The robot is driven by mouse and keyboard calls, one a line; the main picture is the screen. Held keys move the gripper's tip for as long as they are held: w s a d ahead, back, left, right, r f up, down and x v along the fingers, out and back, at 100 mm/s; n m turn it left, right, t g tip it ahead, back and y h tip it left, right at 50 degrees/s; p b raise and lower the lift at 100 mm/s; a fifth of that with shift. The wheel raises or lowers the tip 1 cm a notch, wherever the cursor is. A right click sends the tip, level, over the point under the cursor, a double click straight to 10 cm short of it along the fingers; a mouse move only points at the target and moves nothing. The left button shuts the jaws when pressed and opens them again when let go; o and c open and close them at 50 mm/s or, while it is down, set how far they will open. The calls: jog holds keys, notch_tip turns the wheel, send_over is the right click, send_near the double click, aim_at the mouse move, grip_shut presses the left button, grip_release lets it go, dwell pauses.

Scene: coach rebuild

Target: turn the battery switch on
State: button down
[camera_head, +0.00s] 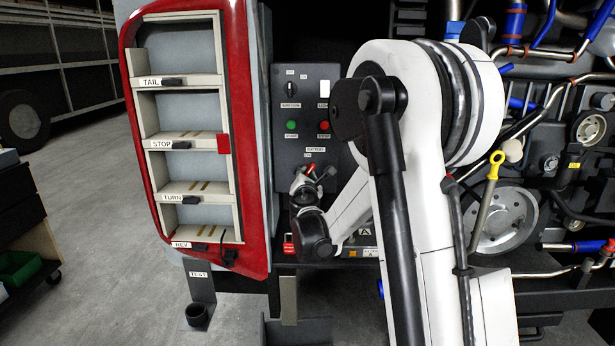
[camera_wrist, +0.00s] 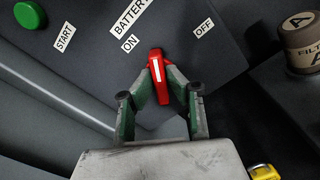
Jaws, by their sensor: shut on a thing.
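The battery switch is a red handle (camera_wrist: 161,82) with a white stripe, on a dark panel. In the wrist view its tip points up between the ON label (camera_wrist: 130,43) and the OFF label (camera_wrist: 204,27), somewhat nearer ON. My gripper (camera_wrist: 165,90) has a finger on each side of the handle and is shut on it. In the head view my gripper (camera_head: 314,177) is at the lower part of the switch panel (camera_head: 283,108). Only a bit of the red handle (camera_head: 310,168) shows there; my arm and fingers hide the rest.
A green START button (camera_wrist: 30,15) is at the wrist view's upper left, and a filter canister (camera_wrist: 303,45) at right. In the head view a red-framed lamp rack (camera_head: 238,60) stands close left of the panel. Engine pipes and a pulley (camera_head: 505,222) are right of my arm.

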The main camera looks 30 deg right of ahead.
jog(key=shift+n, duration=0.5)
jog(key=n+b, duration=0.1)
jog(key=n, duration=0.4)
jog(key=shift+n, duration=0.4)
jog(key=c, duration=1.6)
grip_release()
jog(key=shift+o, duration=0.2)
jog(key=v, duration=0.9)
jog(key=shift+b, duration=0.35)
